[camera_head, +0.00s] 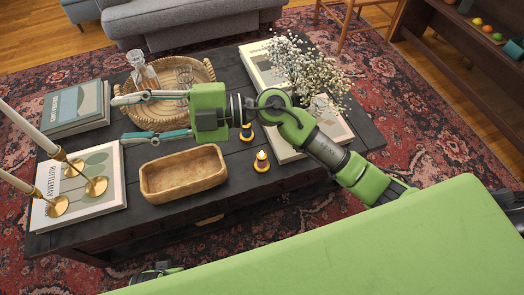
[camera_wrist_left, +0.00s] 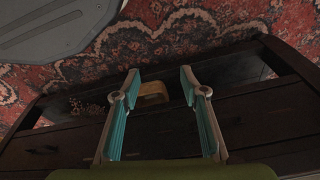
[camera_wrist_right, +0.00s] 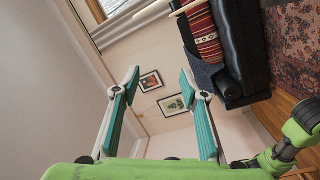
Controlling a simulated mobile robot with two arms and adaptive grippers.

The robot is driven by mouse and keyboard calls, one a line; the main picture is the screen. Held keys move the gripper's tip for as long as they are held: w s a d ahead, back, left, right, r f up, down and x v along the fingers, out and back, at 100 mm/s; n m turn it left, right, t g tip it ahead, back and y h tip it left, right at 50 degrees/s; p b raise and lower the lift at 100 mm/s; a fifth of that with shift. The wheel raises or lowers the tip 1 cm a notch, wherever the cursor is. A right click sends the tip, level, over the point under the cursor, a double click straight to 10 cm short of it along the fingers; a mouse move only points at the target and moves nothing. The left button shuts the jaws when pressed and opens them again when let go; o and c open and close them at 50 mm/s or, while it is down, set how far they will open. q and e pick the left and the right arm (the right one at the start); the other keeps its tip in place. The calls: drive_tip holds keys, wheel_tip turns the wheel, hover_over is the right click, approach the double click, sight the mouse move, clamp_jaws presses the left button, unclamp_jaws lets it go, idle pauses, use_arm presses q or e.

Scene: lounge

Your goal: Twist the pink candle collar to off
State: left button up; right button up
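Two small candles with yellow and dark bases stand on the dark coffee table (camera_head: 232,152): the nearer candle (camera_head: 261,161) right of the wooden bowl, the farther candle (camera_head: 247,134) beside my right arm. I see no clearly pink collar; they are too small to read a collar's setting. My right gripper (camera_head: 120,119) is open and empty, pointing left above the table, away from both candles. Its open fingers also show in the right wrist view (camera_wrist_right: 160,78). My left gripper (camera_wrist_left: 160,88) is open and empty; in the head view only a piece of that arm shows at the bottom.
A wooden bowl (camera_head: 183,173), a wicker tray (camera_head: 165,76) with glassware, books (camera_head: 77,105) and brass candlesticks (camera_head: 96,186) occupy the table's left side. White flowers (camera_head: 310,75) and more books (camera_head: 335,128) are at the right. A grey sofa (camera_head: 180,20) is behind.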

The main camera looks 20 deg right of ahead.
wheel_tip(320, 180, down, 9)
drive_tip(key=d+n+g+h, duration=0.2)
drive_tip(key=g+h, duration=0.1)
drive_tip(key=h, duration=0.2)
use_arm(q)
drive_tip(key=s+f, duration=0.4)
drive_tip(key=f, duration=0.5)
use_arm(e)
drive_tip(key=m+h, duration=0.4)
drive_tip(key=h, duration=1)
hover_over(262, 152)
wheel_tip(262, 152, down, 10)
wheel_tip(262, 152, down, 12)
drive_tip(key=shift+w+f+b, duration=0.15)
drive_tip(key=shift+b, duration=0.75)
use_arm(q)
drive_tip(key=w+r, duration=0.3)
drive_tip(key=r, duration=0.2)
drive_tip(key=shift+w, duration=0.25)
use_arm(e)
drive_tip(key=shift+f, duration=0.6)
use_arm(q)
drive_tip(key=shift+r, duration=0.1)
use_arm(e)
drive_tip(key=shift+d, duration=0.1)
drive_tip(key=c, duration=1.1)
